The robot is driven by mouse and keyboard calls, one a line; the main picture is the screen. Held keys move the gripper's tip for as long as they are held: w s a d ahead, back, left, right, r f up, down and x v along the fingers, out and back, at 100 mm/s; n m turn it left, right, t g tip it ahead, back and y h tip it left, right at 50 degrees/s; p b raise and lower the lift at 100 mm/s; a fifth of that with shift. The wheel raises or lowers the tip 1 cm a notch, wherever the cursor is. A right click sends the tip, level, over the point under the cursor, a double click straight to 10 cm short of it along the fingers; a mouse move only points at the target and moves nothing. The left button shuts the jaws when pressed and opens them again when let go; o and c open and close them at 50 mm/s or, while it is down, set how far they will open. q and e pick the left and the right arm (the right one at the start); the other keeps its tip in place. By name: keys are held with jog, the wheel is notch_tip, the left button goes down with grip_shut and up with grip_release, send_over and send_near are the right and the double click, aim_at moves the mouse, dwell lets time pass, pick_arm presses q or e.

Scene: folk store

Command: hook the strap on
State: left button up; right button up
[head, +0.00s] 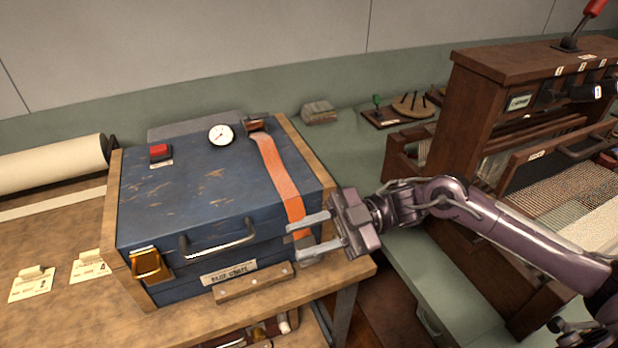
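An orange strap (278,178) runs from a bracket (255,124) at the back of a blue chest's lid (200,190) forward to the front right edge, where its end hangs over. My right gripper (293,243) is at that end, its two fingers visibly apart and pointing left. The strap end shows between and behind the fingers; I cannot tell if they touch it. A brass latch (148,265) sits on the chest's front left. A wooden strip with small metal studs (255,282) lies below the front label. I see no clear hook for the strap. My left gripper is out of view.
The chest stands on a wooden table (60,235) with number cards (32,284) at left. A handle (218,242) sticks out in front. A gauge (221,135) and red button (160,152) are on the lid. A wooden loom (480,110) stands at right, behind my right arm.

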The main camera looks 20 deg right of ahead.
notch_tip(320, 180, up, 14)
jog(key=shift+b, duration=0.3)
